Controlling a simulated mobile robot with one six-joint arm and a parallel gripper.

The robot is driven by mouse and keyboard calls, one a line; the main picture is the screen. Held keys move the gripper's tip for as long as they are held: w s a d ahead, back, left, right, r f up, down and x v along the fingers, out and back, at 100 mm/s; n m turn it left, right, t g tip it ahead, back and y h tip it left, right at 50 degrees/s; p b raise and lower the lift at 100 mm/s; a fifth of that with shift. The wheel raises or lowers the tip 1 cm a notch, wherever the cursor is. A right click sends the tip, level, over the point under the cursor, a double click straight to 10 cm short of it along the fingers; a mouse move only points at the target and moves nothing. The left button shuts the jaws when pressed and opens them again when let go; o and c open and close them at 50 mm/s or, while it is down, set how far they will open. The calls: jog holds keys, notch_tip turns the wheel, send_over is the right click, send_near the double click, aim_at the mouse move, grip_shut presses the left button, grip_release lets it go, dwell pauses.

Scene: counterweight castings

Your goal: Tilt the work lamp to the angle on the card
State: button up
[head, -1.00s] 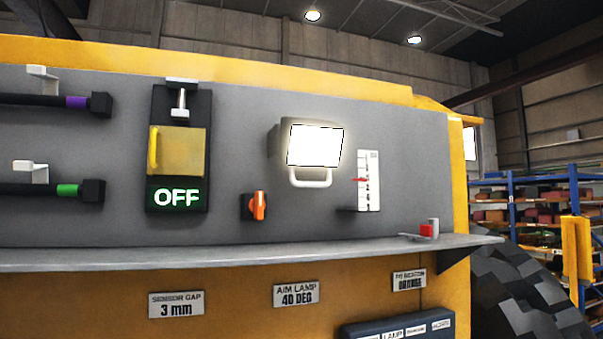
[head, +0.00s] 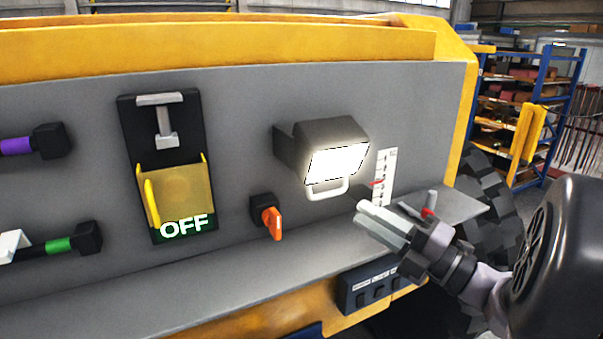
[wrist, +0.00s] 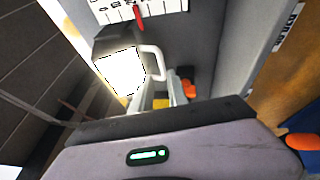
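The work lamp (head: 325,143) is a dark grey box with a lit white face and a pale loop handle (head: 328,189) below it, mounted on the grey panel. My gripper (head: 360,212) is right of and below the handle, apart from it in the head view. In the wrist view the lamp's lit face (wrist: 121,72) and handle (wrist: 153,62) lie just beyond the fingers (wrist: 160,92). The fingers are spread with a gap between them and hold nothing. The card reading AIM LAMP 40 DEG is outside both current views.
A white scale with a red pointer (head: 388,170) stands right of the lamp. An orange knob (head: 271,222) is left of my gripper. A yellow cover with an OFF sign (head: 184,226) is farther left. The ledge (head: 250,270) runs below, with a small red item (head: 427,212).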

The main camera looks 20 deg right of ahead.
aim_at(331, 195)
jog(key=p+x, duration=0.2)
jog(key=x, duration=0.9)
jog(key=shift+w+p, duration=0.1)
jog(key=shift+p, duration=0.25)
jog(key=shift+w+a, duration=0.25)
jog(key=shift+w, duration=0.4)
jog(key=shift+s, duration=0.1)
grip_shut()
